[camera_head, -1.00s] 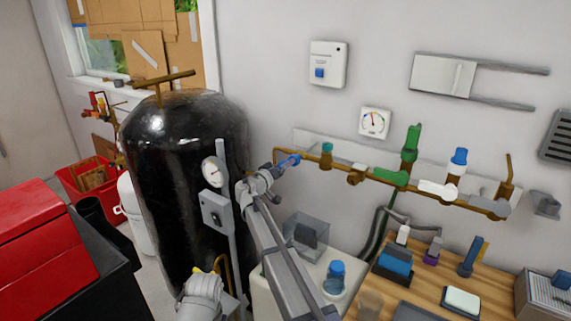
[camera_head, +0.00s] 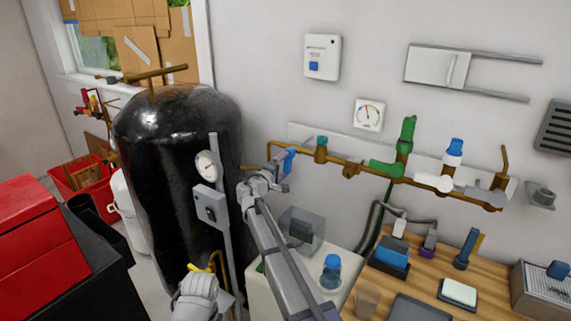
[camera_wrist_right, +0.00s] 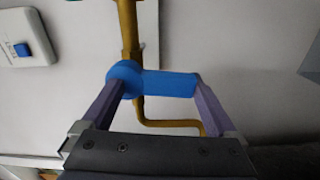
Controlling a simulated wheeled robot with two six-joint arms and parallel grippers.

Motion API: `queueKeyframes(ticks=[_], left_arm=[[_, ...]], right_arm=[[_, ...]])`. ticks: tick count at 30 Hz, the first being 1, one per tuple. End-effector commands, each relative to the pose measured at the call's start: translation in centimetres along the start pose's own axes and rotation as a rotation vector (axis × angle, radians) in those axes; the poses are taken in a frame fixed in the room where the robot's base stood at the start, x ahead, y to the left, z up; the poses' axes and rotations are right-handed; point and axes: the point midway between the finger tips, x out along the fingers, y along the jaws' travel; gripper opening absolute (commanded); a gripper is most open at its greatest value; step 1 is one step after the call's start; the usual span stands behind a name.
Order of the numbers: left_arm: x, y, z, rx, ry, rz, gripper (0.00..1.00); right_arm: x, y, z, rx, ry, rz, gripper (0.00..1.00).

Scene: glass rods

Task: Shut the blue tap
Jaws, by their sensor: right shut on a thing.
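The blue tap (camera_head: 289,158) is at the left end of the brass pipe on the wall, just right of the black tank. My right gripper (camera_head: 276,168) is at the tap in the head view, shut on its handle. In the right wrist view the blue handle (camera_wrist_right: 168,84) lies crosswise between the two fingers, its round hub near the left finger and its free end at the right finger. There it runs across the brass pipe (camera_wrist_right: 127,30). A grey arm part of mine is at the bottom of the head view; no left gripper fingers show.
Along the same pipe (camera_head: 350,170) are green (camera_head: 407,136), white (camera_head: 433,182) and other fittings. The black tank (camera_head: 175,170) stands close left of my right arm. A white cabinet and wooden bench (camera_head: 440,262) with small items are below.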

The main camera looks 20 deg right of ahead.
Motion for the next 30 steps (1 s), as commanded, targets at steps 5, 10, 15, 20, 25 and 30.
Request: queueKeyframes(ticks=[5, 10, 15, 20, 25, 30], left_arm=[[0.05, 0.00, 0.00, 0.000, 0.000, 0.000, 0.00], [0.08, 0.01, 0.00, 0.000, 0.000, 0.000, 0.00], [0.09, 0.01, -0.01, 0.000, 0.000, 0.000, 0.00], [0.09, 0.01, -0.01, 0.000, 0.000, 0.000, 0.00], [0.09, 0.01, -0.01, 0.000, 0.000, 0.000, 0.00], [0.10, 0.01, 0.00, 0.000, 0.000, 0.000, 0.00]], right_arm=[[0.00, 0.00, 0.19, -0.073, 0.003, 0.001, 0.00], [0.00, -0.01, 0.30, -0.110, 0.004, 0.002, 0.00], [0.00, 0.00, 0.34, -0.127, 0.004, 0.002, 0.00], [0.00, 0.00, 0.37, -0.130, 0.003, 0.002, 0.00], [0.00, 0.00, 0.39, -0.131, 0.002, 0.002, 0.00], [-0.01, -0.01, 0.41, -0.128, 0.002, 0.002, 1.00]])
